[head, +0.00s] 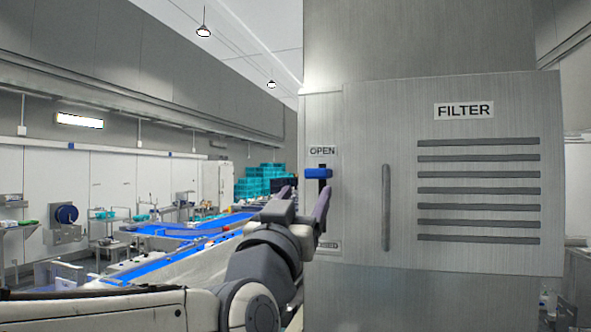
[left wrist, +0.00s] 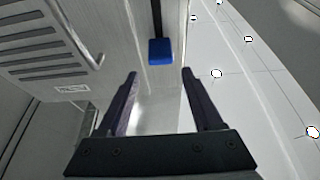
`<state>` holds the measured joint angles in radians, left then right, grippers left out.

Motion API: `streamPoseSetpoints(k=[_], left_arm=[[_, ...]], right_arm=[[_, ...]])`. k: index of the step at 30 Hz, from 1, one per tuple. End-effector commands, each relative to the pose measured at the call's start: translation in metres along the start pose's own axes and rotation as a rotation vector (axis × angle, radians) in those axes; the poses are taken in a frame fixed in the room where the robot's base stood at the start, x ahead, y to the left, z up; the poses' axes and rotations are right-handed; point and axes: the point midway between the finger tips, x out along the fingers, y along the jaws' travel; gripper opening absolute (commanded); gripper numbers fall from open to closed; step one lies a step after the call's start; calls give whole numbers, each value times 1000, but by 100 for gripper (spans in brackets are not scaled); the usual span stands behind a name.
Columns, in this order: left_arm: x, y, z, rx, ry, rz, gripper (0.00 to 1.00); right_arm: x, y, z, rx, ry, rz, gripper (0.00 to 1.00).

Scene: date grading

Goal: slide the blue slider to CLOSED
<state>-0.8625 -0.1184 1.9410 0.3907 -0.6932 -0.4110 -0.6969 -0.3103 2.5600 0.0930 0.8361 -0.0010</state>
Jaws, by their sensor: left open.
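The blue slider (head: 318,173) sits near the top of its dark vertical slot, just below the OPEN label (head: 322,150) on the narrow steel panel. The CLOSED label (head: 328,245) at the bottom of the slot is partly hidden by my left gripper. My left gripper (head: 302,203) is open and empty, in front of the panel and a little below the slider. In the left wrist view the slider (left wrist: 160,51) shows beyond and between the open fingers (left wrist: 160,80), apart from both. My right gripper is in neither view.
A steel door marked FILTER (head: 464,111) with dark louvres and a vertical handle (head: 385,207) is right of the slot. Blue conveyors (head: 190,232) and teal crates (head: 262,183) stand farther back at left. The space left of the panel looks open.

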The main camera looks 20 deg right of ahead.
Motion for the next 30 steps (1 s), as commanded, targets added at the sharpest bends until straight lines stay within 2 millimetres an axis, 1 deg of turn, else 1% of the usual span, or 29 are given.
streamPoseSetpoints(k=[2, 5, 9, 12, 15, 18, 21, 30], left_arm=[[10, -1, -5, 1, 6, -4, 68], [27, -2, -5, 2, 2, -5, 68], [55, -1, -6, 2, 1, -4, 68], [72, -1, -6, 2, 2, -3, 68], [86, -2, -5, 0, 2, -3, 68], [95, -1, -4, 1, 3, -2, 68], [100, -1, -2, 1, 2, -2, 68], [101, -1, 0, 0, 3, -2, 68]], right_arm=[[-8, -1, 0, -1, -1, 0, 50], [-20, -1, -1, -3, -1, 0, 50], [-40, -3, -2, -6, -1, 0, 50], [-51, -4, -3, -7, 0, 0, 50], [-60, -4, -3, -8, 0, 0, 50], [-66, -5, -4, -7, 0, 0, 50], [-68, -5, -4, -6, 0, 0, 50], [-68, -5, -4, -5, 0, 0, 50]])
